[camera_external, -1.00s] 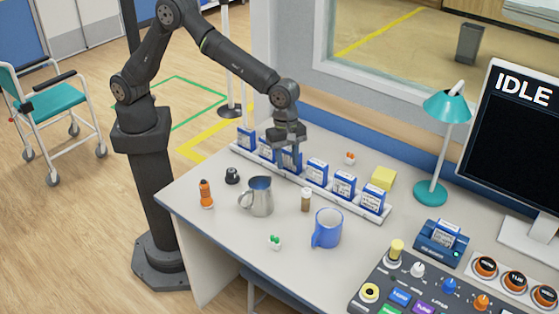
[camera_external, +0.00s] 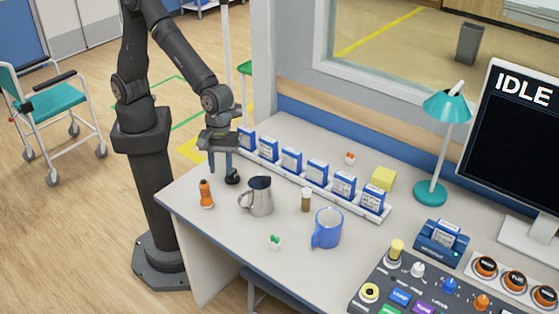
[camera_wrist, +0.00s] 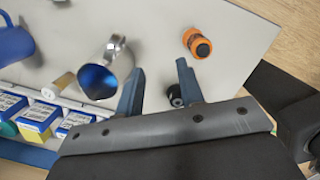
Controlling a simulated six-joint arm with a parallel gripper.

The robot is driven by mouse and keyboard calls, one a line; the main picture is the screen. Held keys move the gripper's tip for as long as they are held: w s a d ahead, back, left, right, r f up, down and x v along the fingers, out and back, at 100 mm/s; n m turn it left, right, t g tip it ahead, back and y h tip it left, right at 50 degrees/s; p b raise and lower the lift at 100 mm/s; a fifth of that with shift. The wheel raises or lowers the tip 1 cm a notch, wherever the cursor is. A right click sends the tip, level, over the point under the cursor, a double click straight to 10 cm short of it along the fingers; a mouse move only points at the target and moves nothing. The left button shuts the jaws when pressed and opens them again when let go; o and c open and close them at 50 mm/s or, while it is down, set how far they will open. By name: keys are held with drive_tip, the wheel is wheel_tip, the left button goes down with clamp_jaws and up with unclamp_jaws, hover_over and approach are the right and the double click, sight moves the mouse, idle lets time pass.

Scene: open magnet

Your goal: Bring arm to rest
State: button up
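My gripper (camera_external: 221,170) hangs above the desk's left part, left of the card rack, close to the small black object (camera_external: 232,177). In the wrist view my gripper (camera_wrist: 157,85) has its two fingers wide apart with nothing held. The black object (camera_wrist: 175,96) shows near the right-hand finger; whether it touches is unclear. My arm is bent, with the forearm sloping down to the right.
A white rack (camera_external: 313,187) holds several blue-and-white boxes. An orange bottle (camera_external: 206,194), a steel pitcher (camera_external: 258,197), a small brown vial (camera_external: 306,200) and a blue mug (camera_external: 326,229) stand nearby. A teal lamp (camera_external: 431,190) and control panel (camera_external: 412,285) are farther right.

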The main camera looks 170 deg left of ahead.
drive_tip(key=s+d+m, duration=0.3)
drive_tip(key=s+d, duration=0.1)
drive_tip(key=d, duration=0.5)
drive_tip(key=s+d+f+m, duration=0.1)
drive_tip(key=s+d+m, duration=0.2)
drive_tip(key=d, duration=0.6)
drive_tip(key=shift+s+d+f+h, duration=0.3)
drive_tip(key=shift+s+d+h, duration=0.1)
drive_tip(key=shift+s, duration=0.1)
drive_tip(key=shift+o, duration=0.3)
